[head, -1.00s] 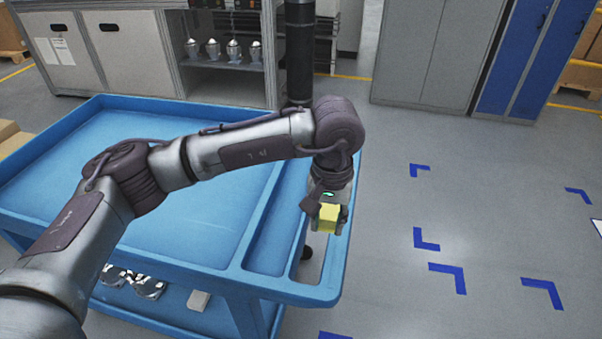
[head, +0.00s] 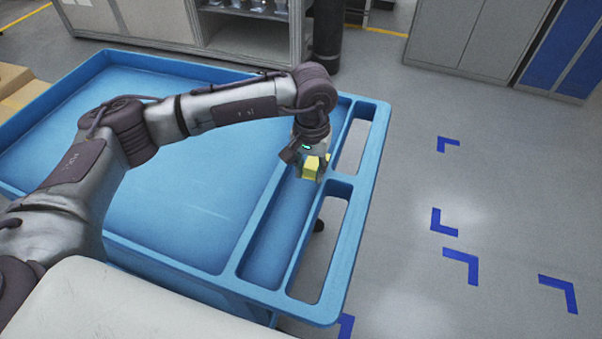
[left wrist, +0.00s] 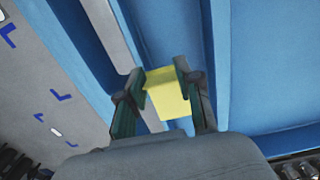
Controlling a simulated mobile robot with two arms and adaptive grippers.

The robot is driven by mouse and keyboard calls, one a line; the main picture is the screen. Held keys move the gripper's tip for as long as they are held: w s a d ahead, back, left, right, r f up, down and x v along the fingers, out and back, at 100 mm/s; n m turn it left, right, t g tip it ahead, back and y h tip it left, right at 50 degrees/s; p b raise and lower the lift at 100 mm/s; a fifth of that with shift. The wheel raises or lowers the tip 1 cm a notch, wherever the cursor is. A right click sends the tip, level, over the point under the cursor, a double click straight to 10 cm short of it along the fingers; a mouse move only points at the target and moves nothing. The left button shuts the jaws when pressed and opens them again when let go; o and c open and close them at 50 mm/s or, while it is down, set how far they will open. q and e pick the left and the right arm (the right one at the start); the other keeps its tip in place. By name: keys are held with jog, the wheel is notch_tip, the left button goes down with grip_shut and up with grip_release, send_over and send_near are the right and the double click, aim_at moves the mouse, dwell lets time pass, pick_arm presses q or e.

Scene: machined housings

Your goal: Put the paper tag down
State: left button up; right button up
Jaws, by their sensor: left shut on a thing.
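The paper tag is yellow (head: 311,168) and sits between the fingers of my left gripper (head: 312,172), which is shut on it. In the left wrist view the yellow tag (left wrist: 168,95) shows between the two fingertips. In the head view the gripper hangs over the narrow compartment at the right side of the blue cart (head: 190,262). I cannot tell whether the tag touches the compartment floor. My right gripper is not in view.
The cart's wide main tray (head: 200,210) is bare. Two handle openings lie along its right edge. Grey cabinets (head: 478,38) stand at the back. Blue corner marks (head: 461,265) lie on the open floor to the right.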

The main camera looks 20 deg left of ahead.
aim_at(301, 189)
pick_arm(q)
jog(key=shift+w+a+f, duration=0.2)
jog(key=shift+a+f, duration=0.15)
jog(key=shift+a, duration=0.2)
jog(key=shift+w+a+f, duration=0.15)
jog(key=shift+a+f, duration=0.15)
jog(key=shift+a, duration=0.2)
jog(key=shift+a+f, duration=0.15)
jog(key=shift+f+p, duration=0.25)
jog(key=shift+p, duration=0.05)
notch_tip(301, 189, down, 3)
jog(key=shift+f+p, duration=0.15)
jog(key=shift+p, duration=0.35)
jog(key=shift+f, duration=0.2)
jog(key=o, duration=0.9)
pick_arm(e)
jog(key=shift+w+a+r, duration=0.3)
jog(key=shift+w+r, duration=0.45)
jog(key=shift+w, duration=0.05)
